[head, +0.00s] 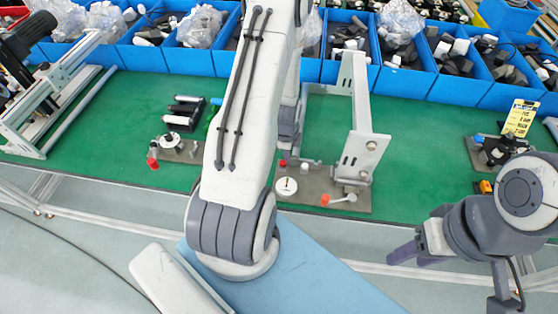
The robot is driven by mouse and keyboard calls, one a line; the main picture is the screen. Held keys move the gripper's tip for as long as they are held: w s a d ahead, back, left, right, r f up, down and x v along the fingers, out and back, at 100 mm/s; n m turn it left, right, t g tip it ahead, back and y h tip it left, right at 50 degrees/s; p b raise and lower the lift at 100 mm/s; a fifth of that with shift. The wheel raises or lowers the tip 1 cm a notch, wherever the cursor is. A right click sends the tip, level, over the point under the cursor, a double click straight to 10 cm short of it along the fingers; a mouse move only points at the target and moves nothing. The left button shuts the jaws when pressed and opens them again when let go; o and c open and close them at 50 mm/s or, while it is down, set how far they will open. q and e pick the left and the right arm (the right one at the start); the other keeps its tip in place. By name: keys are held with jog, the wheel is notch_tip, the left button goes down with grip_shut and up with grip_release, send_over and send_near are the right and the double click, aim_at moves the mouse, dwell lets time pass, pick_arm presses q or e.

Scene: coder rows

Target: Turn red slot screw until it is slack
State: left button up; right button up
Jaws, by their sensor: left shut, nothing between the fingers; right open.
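A metal fixture (350,200) with an upright bracket stands on the green bench mat in the centre. On its base are a small red piece (283,163), a white dial (286,186) and an orange-red tipped lever (326,199). I cannot tell which red part is the slot screw; no slot is readable. My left gripper (288,151) is partly hidden behind my own arm, shut and empty, and points down just above the small red piece. Contact cannot be told. My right gripper (405,254) is open and empty at lower right, in front of the bench edge.
Blue bins (345,70) with bagged and loose parts line the back. A second fixture with a red tip (178,150) and black cylinders (183,112) stand left. A metal frame (60,90) is far left; a yellow label (520,118) is right. Green mat right of centre is clear.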

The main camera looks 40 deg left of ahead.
pick_arm(q)
jog(key=o, duration=0.3)
jog(key=shift+g+h, duration=0.4)
jog(key=shift+g, duration=0.4)
jog(key=s+d, duration=0.2)
jog(key=s, duration=0.2)
jog(key=shift+s+d+f, duration=0.1)
jog(key=shift+d+f, duration=0.3)
jog(key=shift+a+r+p, duration=0.1)
jog(key=shift+r+p, duration=0.6)
jog(key=shift+w+a+r+p, duration=0.2)
jog(key=shift+w+r+p, duration=0.2)
jog(key=shift+r+p, duration=0.3)
jog(key=shift+o, duration=1.2)
jog(key=d+r, duration=0.1)
jog(key=r+p, duration=0.1)
jog(key=shift+s+d+r, duration=0.3)
jog(key=shift+s+d, duration=0.05)
jog(key=shift+s, duration=0.05)
jog(key=shift+w+a, duration=0.25)
jog(key=shift+a, duration=0.2)
pick_arm(e)
jog(key=shift+s+d+r, duration=0.1)
jog(key=shift+d+r, duration=0.15)
jog(key=shift+r, duration=0.8)
jog(key=shift+d+r, duration=0.25)
jog(key=shift+r, duration=0.8)
